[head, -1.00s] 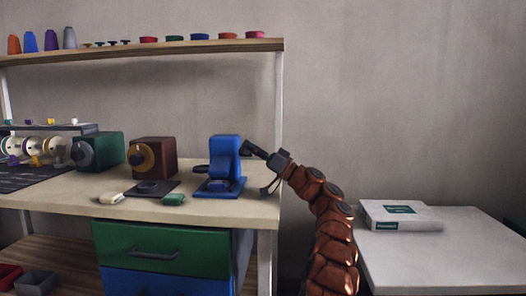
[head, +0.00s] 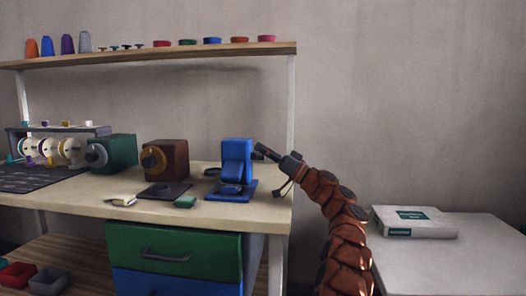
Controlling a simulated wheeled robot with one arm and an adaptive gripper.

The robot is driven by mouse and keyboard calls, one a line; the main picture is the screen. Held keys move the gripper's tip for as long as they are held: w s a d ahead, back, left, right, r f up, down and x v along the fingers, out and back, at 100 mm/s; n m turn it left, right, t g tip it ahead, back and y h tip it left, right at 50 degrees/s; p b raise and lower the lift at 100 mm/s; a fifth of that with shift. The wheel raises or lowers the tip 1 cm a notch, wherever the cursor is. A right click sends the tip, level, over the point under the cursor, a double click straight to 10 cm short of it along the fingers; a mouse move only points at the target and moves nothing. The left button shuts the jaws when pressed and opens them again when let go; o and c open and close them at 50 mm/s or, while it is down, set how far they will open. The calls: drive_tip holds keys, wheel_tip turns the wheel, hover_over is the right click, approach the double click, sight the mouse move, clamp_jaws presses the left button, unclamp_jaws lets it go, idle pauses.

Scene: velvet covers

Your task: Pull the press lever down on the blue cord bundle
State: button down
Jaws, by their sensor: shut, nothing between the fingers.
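The blue press (head: 236,160) stands on its blue base (head: 231,195) near the right end of the workbench. A small dark shape lies on the base under the press head; I cannot make out a blue cord bundle. My gripper (head: 266,153) is to the right of the press, level with its top, and points left toward it. Its fingers look shut with nothing held. A dark bar reaches from the gripper toward the press's upper right; I cannot tell whether lever or finger, or whether it touches the press. A thin dark part hangs below the gripper.
A brown box with an orange dial (head: 165,160) and a green box with a grey dial (head: 112,154) stand left of the press. A green block (head: 185,202) lies in front. A shelf (head: 190,52) runs above. A white side table (head: 470,262) holds a box (head: 414,222).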

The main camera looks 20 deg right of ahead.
drive_tip(key=s+d+f+p, duration=0.2)
drive_tip(key=s+d+p, duration=0.1)
drive_tip(key=d, duration=0.5)
drive_tip(key=shift+s+d+p, duration=0.25)
drive_tip(key=shift+s+p, duration=0.1)
drive_tip(key=shift+s, duration=0.15)
drive_tip(key=shift+f, duration=0.1)
